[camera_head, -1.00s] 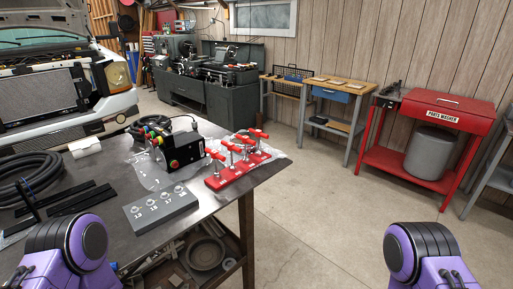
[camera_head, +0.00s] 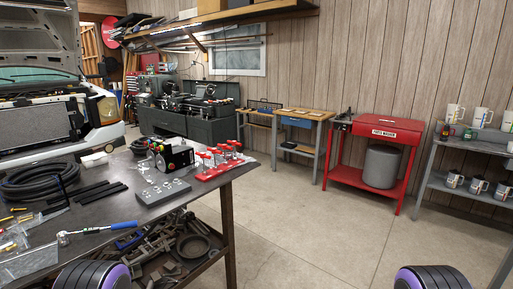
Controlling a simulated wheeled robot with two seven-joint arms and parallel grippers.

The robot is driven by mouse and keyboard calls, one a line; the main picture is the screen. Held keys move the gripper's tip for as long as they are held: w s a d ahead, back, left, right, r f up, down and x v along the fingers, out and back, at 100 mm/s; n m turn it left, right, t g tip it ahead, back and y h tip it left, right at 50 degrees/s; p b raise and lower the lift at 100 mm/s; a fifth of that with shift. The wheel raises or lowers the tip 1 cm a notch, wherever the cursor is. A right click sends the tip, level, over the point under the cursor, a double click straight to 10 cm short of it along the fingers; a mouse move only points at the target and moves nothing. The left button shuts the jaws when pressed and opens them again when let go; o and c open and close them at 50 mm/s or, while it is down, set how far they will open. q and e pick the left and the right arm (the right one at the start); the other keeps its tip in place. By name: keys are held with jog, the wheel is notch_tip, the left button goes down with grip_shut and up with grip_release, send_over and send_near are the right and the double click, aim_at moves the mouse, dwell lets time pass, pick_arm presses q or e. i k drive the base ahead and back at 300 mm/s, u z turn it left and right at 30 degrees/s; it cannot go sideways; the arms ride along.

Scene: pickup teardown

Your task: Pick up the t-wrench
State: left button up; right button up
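Several t-wrenches with red handles (camera_head: 222,149) stand upright in a red holder (camera_head: 212,172) near the right edge of the dark workbench (camera_head: 188,210). A grey block (camera_head: 163,191) with several round sockets or pegs on top lies in front of the holder. Neither gripper is in view. Only purple and black parts of my arms show at the bottom left and bottom right, away from the wrenches.
A control box (camera_head: 172,155) stands left of the holder. A blue-handled ratchet (camera_head: 98,229), black strips and coiled hose (camera_head: 42,182) lie on the bench. Open floor (camera_head: 300,220) lies right of it. A red parts washer (camera_head: 375,150) and a mug shelf (camera_head: 470,190) stand beyond.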

aim_at(234, 143)
jog(key=z, duration=0.75)
jog(key=i, duration=1.4)
jog(key=u, duration=0.4)
